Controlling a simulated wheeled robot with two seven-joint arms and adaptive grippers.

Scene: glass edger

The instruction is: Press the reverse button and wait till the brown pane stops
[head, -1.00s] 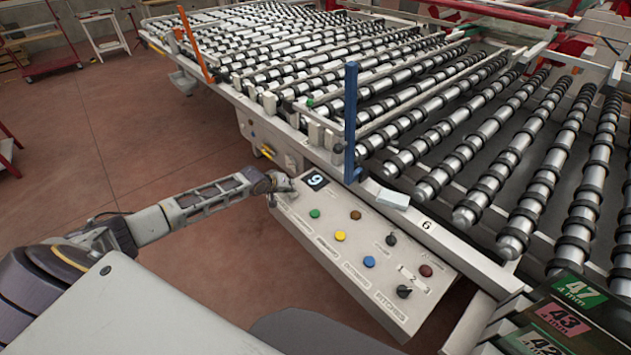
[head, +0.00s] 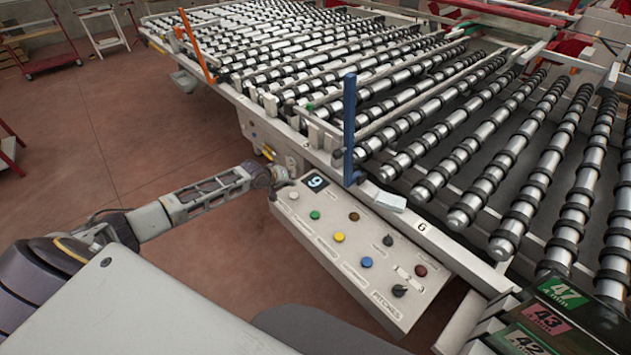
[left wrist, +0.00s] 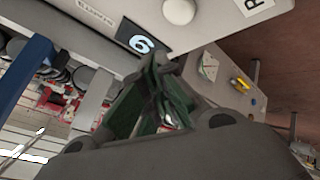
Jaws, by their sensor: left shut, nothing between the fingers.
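The grey control panel (head: 325,262) carries a green button (head: 315,215), a yellow button (head: 338,237), a blue button (head: 366,261), a brown button (head: 354,216) and a white button (head: 293,195). The small labels beside them are too blurred to read surely. In the left wrist view the shut fingers (left wrist: 157,68) lie close below the display and apart from the white button (left wrist: 179,11). I see no brown pane. My right gripper is not in view.
The roller conveyor (head: 330,70) fills the area behind the panel. A blue post (head: 350,125) and an orange post (head: 196,48) stand at its edge. Black knobs (head: 399,290) and a dark red button (head: 420,270) sit on the panel's right. Open floor (head: 110,135) lies left.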

